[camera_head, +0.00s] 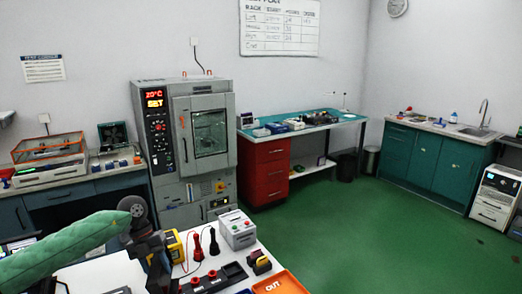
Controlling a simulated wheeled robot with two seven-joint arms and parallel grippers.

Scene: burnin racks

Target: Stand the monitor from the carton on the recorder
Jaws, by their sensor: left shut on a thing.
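My left gripper (158,262) reaches in from the left at the end of my green arm, low over the near white table. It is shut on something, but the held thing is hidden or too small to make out. A yellow and black device (175,247) shows just right of the gripper; I cannot tell whether they touch. I cannot pick out the carton, the monitor or the recorder with certainty. A small light box with a dark front (248,120) stands at the left end of the far bench. My right gripper is not in view.
The near white table (105,274) holds a grey box with buttons (238,230), red and black probes, a black strip and an orange OUT tray (283,283). Behind stand a grey oven cabinet (190,150) and a red-drawer bench (264,171). The green floor (370,230) is clear.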

